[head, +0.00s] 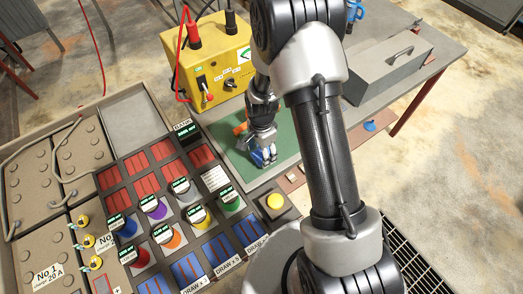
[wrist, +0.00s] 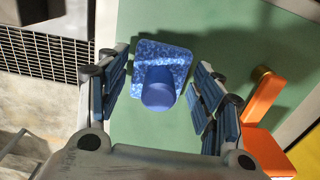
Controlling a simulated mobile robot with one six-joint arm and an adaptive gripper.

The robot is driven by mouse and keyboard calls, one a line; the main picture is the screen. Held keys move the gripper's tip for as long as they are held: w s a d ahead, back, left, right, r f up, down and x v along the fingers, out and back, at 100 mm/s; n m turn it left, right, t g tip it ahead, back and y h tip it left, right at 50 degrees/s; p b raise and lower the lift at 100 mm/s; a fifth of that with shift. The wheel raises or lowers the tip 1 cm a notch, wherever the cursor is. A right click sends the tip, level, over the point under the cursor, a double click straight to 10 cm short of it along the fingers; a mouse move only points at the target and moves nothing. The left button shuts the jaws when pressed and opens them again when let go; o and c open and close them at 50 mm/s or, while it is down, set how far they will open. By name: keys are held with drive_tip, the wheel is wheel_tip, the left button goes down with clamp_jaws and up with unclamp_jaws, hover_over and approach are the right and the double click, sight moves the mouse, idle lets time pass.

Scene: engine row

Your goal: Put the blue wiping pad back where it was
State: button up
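The blue wiping pad (wrist: 178,58) is a speckled blue square with a round blue knob on top. In the wrist view it lies over the green mat (wrist: 220,25), between my gripper's two fingers. My gripper (wrist: 160,98) is open, its fingers standing on either side of the knob with gaps showing. In the head view my gripper (head: 263,157) points down at the green mat (head: 285,140), and its fingers mostly hide the pad there. I see no firm grip on the pad.
An orange object (wrist: 262,98) lies right of the fingers in the wrist view. In the head view a yellow box (head: 215,60) with cables stands behind, a grey case (head: 390,70) and a small blue disc (head: 370,126) are at right, and a switch panel (head: 150,190) is at left.

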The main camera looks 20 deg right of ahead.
drive_tip(key=shift+o, duration=0.6)
drive_tip(key=shift+r, duration=0.1)
drive_tip(key=shift+r, duration=0.35)
drive_tip(key=s+r+n+t+p, duration=0.1)
drive_tip(key=s+r+n+p, duration=0.15)
drive_tip(key=r, duration=1.15)
drive_tip(key=s+r+n+t+p, duration=0.1)
drive_tip(key=s+r+n, duration=0.2)
drive_tip(key=r, duration=1)
drive_tip(key=s+r+n+t, duration=0.1)
drive_tip(key=s+r+n, duration=0.3)
drive_tip(key=s, duration=0.4)
drive_tip(key=s+r+n+t, duration=0.1)
drive_tip(key=s+r+n, duration=0.4)
drive_tip(key=s, duration=0.3)
drive_tip(key=shift+d+r+t, duration=0.2)
drive_tip(key=shift+r+t, duration=0.1)
drive_tip(key=shift+r, duration=0.15)
drive_tip(key=shift+w, duration=0.1)
